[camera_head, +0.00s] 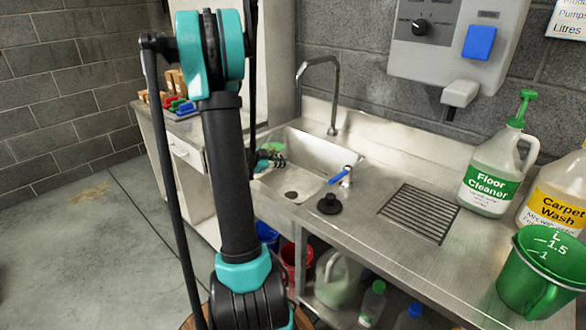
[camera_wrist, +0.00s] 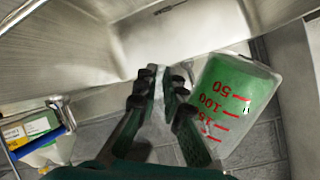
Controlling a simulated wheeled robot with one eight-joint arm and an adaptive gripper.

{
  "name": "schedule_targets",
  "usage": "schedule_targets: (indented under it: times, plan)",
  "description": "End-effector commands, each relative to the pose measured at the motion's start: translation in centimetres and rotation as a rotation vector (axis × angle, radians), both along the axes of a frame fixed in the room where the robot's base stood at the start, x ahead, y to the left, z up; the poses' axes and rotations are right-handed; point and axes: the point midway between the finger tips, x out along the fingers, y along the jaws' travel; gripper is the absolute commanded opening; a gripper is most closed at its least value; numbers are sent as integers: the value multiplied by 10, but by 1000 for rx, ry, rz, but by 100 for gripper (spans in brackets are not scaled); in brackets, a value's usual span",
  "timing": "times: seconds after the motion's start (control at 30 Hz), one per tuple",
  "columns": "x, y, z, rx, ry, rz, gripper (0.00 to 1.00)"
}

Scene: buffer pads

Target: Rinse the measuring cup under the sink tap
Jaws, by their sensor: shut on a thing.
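The measuring cup (camera_wrist: 238,95) is clear with green inside and red marks that read upside down in the wrist view. My gripper (camera_wrist: 163,82) is shut on its pale handle, with the cup body to the right of the fingers. In the head view my gripper (camera_head: 270,158) is small and partly hidden at the left of the sink (camera_head: 312,160), with a patch of green beside it. The curved tap (camera_head: 335,95) rises behind the basin, right of my gripper. No water stream shows. A blue lever (camera_head: 339,174) stands at the sink's front right.
A black plug (camera_head: 328,204) and a drain grille (camera_head: 420,212) are right of the sink. A Floor Cleaner jug (camera_head: 491,175), a Carpet Wash jug (camera_head: 558,195) and a green jug (camera_head: 540,272) stand further right. My arm covers part of the left side.

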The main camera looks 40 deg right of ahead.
Motion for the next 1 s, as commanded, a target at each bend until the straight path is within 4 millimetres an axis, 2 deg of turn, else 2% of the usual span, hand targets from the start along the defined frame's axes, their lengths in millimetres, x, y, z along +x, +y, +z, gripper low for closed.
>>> schedule_targets:
  times: [1.0]
  plan:
    - [3, 2, -11, 75, -107, 2, 0]
